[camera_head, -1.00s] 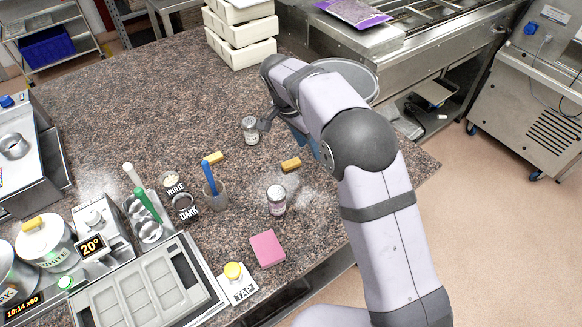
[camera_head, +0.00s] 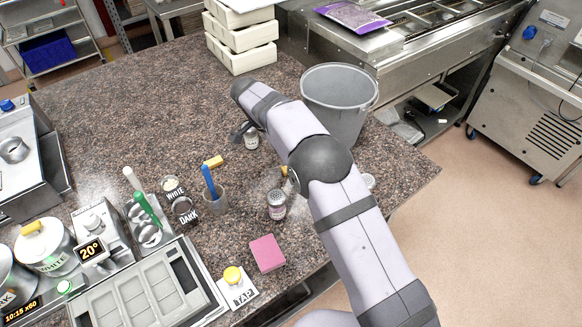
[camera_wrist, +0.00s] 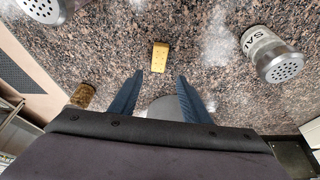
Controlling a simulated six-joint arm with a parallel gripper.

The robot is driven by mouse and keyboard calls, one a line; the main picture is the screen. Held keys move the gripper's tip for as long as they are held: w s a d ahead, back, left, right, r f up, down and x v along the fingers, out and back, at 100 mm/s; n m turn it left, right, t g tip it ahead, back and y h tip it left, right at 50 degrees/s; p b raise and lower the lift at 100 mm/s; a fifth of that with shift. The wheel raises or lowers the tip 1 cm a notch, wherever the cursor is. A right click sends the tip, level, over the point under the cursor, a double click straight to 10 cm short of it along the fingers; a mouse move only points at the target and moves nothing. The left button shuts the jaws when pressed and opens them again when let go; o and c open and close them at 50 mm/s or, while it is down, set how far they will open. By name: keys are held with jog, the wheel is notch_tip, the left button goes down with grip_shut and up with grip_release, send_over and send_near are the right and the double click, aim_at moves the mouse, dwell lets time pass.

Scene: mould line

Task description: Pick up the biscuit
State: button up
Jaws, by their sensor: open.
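The biscuit, a small golden-brown bar (camera_wrist: 160,57), lies flat on the speckled counter in the wrist view.
A salt shaker (camera_wrist: 271,56) stands right of the bar and another shaker (camera_wrist: 42,8) at upper left. A brown item (camera_wrist: 82,95) sits near the left finger. A grey bin (camera_head: 340,95) stands behind my arm.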

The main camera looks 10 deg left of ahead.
jog(key=shift+s+d+f+p, duration=0.1)
jog(key=shift+d+f+p, duration=0.1)
jog(key=shift+f+p, duration=0.35)
jog(key=shift+p+x, duration=1.05)
jog(key=shift+x, duration=0.95)
jog(key=shift+s+a, duration=0.1)
jog(key=shift+s, duration=0.05)
grip_shut()
